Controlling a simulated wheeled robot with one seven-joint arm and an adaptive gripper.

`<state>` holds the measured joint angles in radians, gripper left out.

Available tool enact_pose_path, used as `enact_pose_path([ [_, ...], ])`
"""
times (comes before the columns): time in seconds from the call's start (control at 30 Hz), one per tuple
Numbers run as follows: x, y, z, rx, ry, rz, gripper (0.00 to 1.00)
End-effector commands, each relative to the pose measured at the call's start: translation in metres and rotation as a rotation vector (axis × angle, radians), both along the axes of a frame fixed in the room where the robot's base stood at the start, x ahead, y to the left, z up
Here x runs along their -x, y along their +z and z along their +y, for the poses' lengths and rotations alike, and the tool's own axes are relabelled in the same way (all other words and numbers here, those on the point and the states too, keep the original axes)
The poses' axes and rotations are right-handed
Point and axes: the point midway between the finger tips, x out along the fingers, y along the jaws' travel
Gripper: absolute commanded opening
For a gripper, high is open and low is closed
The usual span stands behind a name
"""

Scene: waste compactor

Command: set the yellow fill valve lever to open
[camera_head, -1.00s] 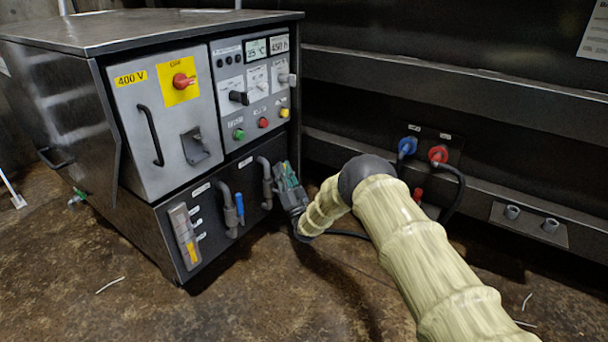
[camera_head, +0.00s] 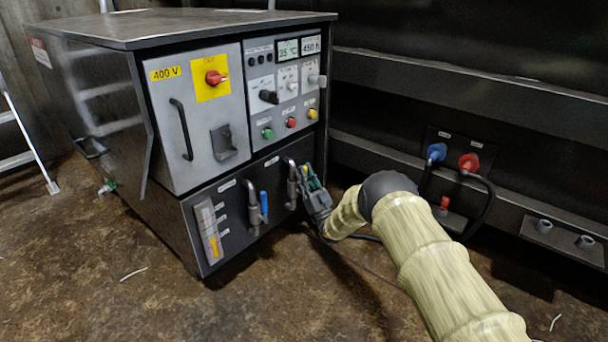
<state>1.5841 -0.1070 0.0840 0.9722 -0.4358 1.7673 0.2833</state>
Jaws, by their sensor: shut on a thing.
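My gripper (camera_head: 304,181) is at the lower front panel (camera_head: 235,222) of the grey cabinet, against the right-hand bent pipe (camera_head: 290,172). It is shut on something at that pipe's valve. The yellow fill valve lever itself is hidden by the gripper, so its angle cannot be read. A blue lever (camera_head: 264,203) stands upright on the left-hand bent pipe (camera_head: 251,205), a little left of my gripper and apart from it.
A level gauge (camera_head: 209,232) with a yellow part is at the panel's left. Above are a red switch (camera_head: 215,77), knobs and buttons. Blue (camera_head: 436,152) and red (camera_head: 468,162) hose couplings are on the right wall.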

Motion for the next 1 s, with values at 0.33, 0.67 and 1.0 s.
enact_pose_path([
  [0.33, 0.0, -0.002, 0.002, 0.0, 0.002, 0.003, 0.38],
  [0.67, 0.008, -0.012, -0.004, 0.001, 0.002, 0.004, 0.38],
  [1.0, 0.043, -0.054, -0.03, 0.0, 0.001, 0.005, 0.38],
])
